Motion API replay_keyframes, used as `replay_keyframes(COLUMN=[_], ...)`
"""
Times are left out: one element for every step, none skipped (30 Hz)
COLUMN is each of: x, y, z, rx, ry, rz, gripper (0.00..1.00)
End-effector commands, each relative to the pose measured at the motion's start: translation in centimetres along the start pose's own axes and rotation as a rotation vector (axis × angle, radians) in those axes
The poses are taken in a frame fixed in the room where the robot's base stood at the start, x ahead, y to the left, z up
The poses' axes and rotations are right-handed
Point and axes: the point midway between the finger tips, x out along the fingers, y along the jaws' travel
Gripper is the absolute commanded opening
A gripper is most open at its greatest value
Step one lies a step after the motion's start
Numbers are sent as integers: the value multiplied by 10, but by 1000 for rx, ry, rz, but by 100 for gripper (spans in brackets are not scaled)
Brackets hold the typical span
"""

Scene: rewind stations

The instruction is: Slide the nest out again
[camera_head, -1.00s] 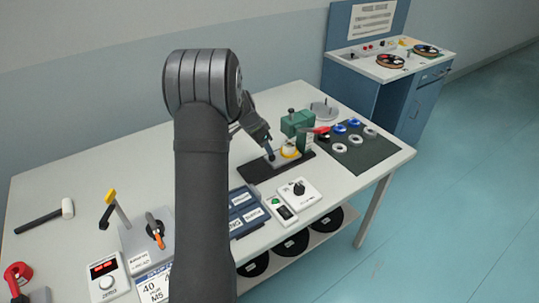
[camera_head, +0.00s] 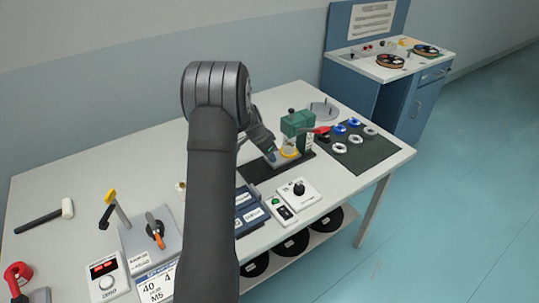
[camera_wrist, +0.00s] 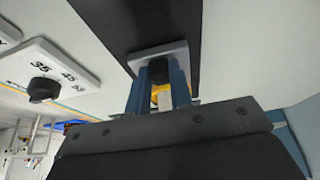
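The nest (camera_head: 279,162) is a small grey sliding plate on a dark base strip, at the foot of the green press (camera_head: 297,122). A yellow ring with a pale part (camera_head: 289,152) shows right beside my fingers, under the press. My gripper (camera_head: 272,157) is low over the left end of the nest. In the wrist view, the two blue fingers of my gripper (camera_wrist: 158,85) stand on both sides of the dark knob (camera_wrist: 158,70) on the nest's grey plate (camera_wrist: 140,62) and appear shut on it. Part of the nest is hidden by my fingers.
The dark base strip (camera_head: 252,174) is bare left of the nest. A white dial box (camera_head: 300,192) and a blue labelled tray (camera_head: 246,220) lie in front. A dark mat (camera_head: 375,152) with blue and white rings is to the right. The red press lever (camera_head: 322,130) sticks out rightward.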

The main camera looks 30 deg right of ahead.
Motion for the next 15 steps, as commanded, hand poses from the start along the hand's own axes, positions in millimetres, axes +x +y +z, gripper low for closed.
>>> replay_keyframes(x=[0,0,0,-1,-2,-4,-6,-9,-13,-16,-19,-23,-26,-29,-32], y=[0,0,0,0,0,-1,-1,-1,-1,-1,-1,-1,-1,-1,-1], z=[0,0,0,2,4,8,13,20,29,36,44,54,61,68,76], rx=[0,0,0,0,-1,-2,-3,-4,-6,-5,-6,-5,-6,-6,-5], ry=[0,0,0,0,0,0,0,-1,0,-1,-1,-1,-1,0,0], rz=[-1,-1,-1,-1,-1,-1,-1,-1,-1,-1,-1,-1,-2,-2,-2], gripper=[0,0,0,0,0,0,0,0,0,0,0,0,0,0,0])
